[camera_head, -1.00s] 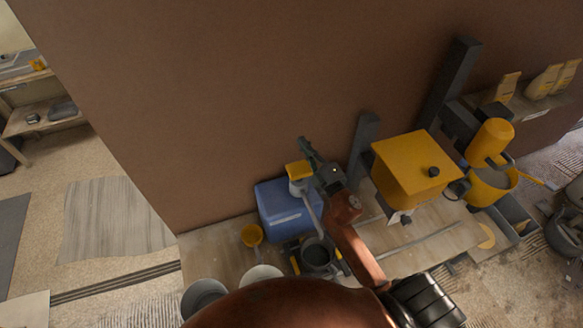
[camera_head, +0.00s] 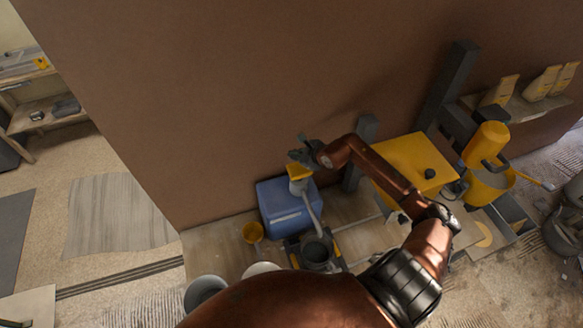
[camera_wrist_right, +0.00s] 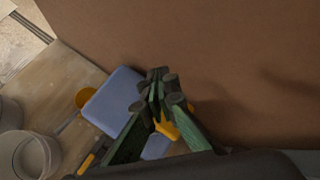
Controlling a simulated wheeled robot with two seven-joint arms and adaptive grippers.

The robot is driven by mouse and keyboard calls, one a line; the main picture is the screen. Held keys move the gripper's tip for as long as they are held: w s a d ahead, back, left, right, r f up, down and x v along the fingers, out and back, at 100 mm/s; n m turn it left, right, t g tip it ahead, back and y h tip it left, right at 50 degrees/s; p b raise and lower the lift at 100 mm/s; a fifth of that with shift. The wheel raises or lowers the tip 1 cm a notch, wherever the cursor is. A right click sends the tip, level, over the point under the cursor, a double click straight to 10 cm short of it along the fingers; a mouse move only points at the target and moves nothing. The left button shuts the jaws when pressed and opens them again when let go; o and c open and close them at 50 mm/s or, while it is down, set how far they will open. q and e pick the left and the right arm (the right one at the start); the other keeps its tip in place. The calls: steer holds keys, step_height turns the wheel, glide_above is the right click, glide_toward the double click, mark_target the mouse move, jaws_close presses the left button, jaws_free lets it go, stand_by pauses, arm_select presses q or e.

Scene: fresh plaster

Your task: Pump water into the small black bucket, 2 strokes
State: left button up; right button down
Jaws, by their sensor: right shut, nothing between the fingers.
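A blue tank (camera_head: 284,207) stands against the brown wall and carries a pump with a yellow head (camera_head: 299,172). A grey spout (camera_head: 313,207) slopes down from the pump towards the small black bucket (camera_head: 316,252), which stands upright in front of the tank. My right gripper (camera_head: 303,153) is shut and empty, just above and behind the yellow head. In the right wrist view the shut fingertips (camera_wrist_right: 157,82) cover part of the pump, with yellow (camera_wrist_right: 166,127) showing below them. Whether they touch it I cannot tell. My left gripper is out of view.
A small yellow cup (camera_head: 252,232) stands left of the tank, and a grey bucket (camera_head: 204,293) stands nearer. A yellow box-shaped machine (camera_head: 418,160) and a yellow bucket (camera_head: 487,187) stand to the right. The wall (camera_head: 190,110) closes off the back.

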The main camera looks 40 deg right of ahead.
steer(key=d, duration=0.2)
steer(key=d+h, duration=0.1)
steer(key=d, duration=0.1)
steer(key=shift+w+n+h, duration=0.2)
steer(key=shift+n+h, duration=0.1)
steer(key=shift+n, duration=0.1)
steer(key=shift+a, duration=0.1)
steer(key=b, duration=0.4)
glide_toward(297, 165)
steer(key=w, duration=0.1)
steer(key=w+f, duration=0.1)
steer(key=w, duration=0.1)
steer(key=w+f, duration=0.1)
steer(key=w, duration=0.1)
steer(key=shift+f+b, duration=0.35)
stand_by(0.5)
steer(key=shift+s+f+b, duration=0.1)
steer(key=shift+f+b, duration=0.25)
steer(key=shift+b, duration=0.15)
steer(key=shift+f, duration=0.3)
stand_by(0.4)
